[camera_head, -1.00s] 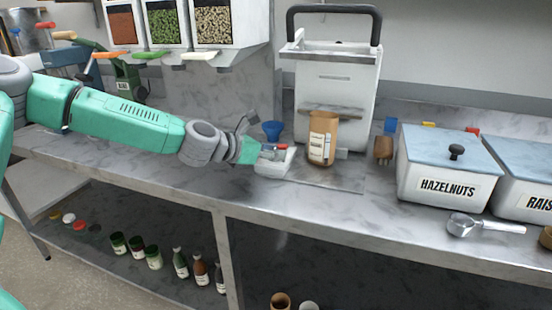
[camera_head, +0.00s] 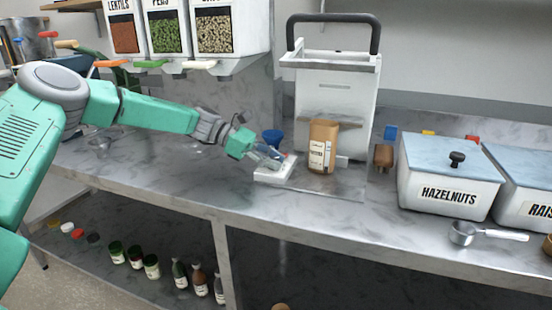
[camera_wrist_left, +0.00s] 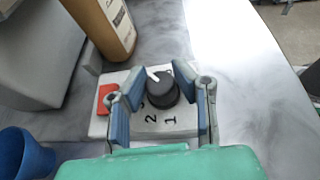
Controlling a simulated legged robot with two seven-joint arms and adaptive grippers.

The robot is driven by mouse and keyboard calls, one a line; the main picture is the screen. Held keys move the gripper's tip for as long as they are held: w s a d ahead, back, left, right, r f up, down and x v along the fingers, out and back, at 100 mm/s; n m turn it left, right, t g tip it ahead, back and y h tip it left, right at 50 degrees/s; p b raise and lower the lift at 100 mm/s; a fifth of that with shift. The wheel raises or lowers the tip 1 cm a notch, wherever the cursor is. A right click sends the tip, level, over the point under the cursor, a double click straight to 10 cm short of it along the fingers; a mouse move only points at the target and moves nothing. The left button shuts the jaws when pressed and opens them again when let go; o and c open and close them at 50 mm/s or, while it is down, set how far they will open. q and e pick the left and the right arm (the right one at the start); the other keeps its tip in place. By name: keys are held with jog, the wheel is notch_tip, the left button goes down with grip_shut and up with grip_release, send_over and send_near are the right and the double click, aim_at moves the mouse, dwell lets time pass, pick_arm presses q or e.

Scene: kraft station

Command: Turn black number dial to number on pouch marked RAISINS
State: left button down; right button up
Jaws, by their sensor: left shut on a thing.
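The black dial (camera_wrist_left: 164,92) stands on a white control box (camera_wrist_left: 100,128), with the numbers 1 and 2 readable beside it and a 3 partly covered. Its white pointer line faces the upper left in the wrist view. My left gripper (camera_head: 268,156) is over the box in the head view; in the wrist view its fingers (camera_wrist_left: 160,80) are closed in around the dial from both sides. The brown pouch (camera_head: 322,142) stands upright right of the box, its label too small to read. My right gripper is not in view.
A blue cup (camera_head: 271,137) stands close behind the gripper. The white sealer machine (camera_head: 335,90) is behind the pouch. HAZELNUTS (camera_head: 447,193) and RAIS-marked (camera_head: 535,208) bins stand at right.

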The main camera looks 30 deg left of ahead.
pick_arm(q)
jog(key=shift+w+a+r+m+g+h, duration=0.1)
jog(key=shift+m+g+h, duration=0.05)
jog(key=shift+m+g, duration=0.4)
jog(key=shift+a+m+g+h, duration=0.1)
jog(key=shift+m+g+h, duration=0.05)
jog(key=shift+m+g, duration=0.4)
jog(key=c, duration=1.3)
grip_release()
jog(key=shift+o, duration=0.2)
jog(key=shift+a, duration=0.1)
jog(key=v, duration=1.1)
jog(key=shift+w+a, duration=0.25)
jog(key=shift+a, duration=0.4)
